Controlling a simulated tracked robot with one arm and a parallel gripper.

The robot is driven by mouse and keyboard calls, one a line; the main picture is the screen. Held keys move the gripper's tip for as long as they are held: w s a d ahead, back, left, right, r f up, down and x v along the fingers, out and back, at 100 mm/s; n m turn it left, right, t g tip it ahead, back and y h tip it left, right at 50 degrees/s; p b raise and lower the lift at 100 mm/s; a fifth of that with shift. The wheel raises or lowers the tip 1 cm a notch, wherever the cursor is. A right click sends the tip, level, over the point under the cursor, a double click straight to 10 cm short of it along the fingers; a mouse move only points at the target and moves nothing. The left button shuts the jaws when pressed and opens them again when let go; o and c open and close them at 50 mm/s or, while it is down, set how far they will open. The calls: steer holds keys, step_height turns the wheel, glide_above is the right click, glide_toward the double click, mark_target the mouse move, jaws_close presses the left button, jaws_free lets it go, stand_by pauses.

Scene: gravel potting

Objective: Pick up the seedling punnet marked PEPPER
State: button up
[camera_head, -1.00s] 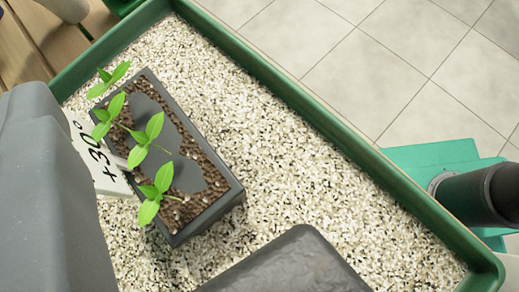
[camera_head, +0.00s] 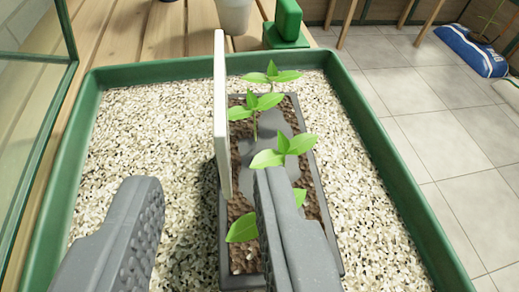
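A long dark grey punnet (camera_head: 316,185) lies on the gravel, right of the middle of the view, with brown soil, a dark grey patch and several green seedlings (camera_head: 286,148). A thin pale label plate (camera_head: 221,115) stands at its left side, seen edge-on, so its writing cannot be read and I cannot confirm PEPPER. My gripper (camera_head: 203,180) is open and empty. Its left finger is over the gravel, left of the punnet. Its right finger is over the punnet and hides part of its soil and near end. The plate shows between the fingers; contact cannot be told.
The green-rimmed tray (camera_head: 400,205) of pale gravel (camera_head: 135,135) surrounds the punnet, with open gravel at left. Behind it are a whitish pot (camera_head: 234,14) and a green object (camera_head: 287,25) on a wooden bench. A blue bag (camera_head: 470,50) lies on the tiled floor.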

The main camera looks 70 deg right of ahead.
mark_target(226, 169)
steer(key=shift+w+d+f, duration=0.2)
steer(key=shift+w+d, duration=0.1)
steer(key=shift+d, duration=0.2)
steer(key=x, duration=0.4)
steer(key=shift+s+d+r, duration=0.25)
steer(key=shift+d, duration=0.15)
steer(key=shift+w+d+f, duration=0.2)
steer(key=shift+w+d, duration=0.1)
steer(key=shift+d, duration=0.1)
jaws_close()
stand_by(0.5)
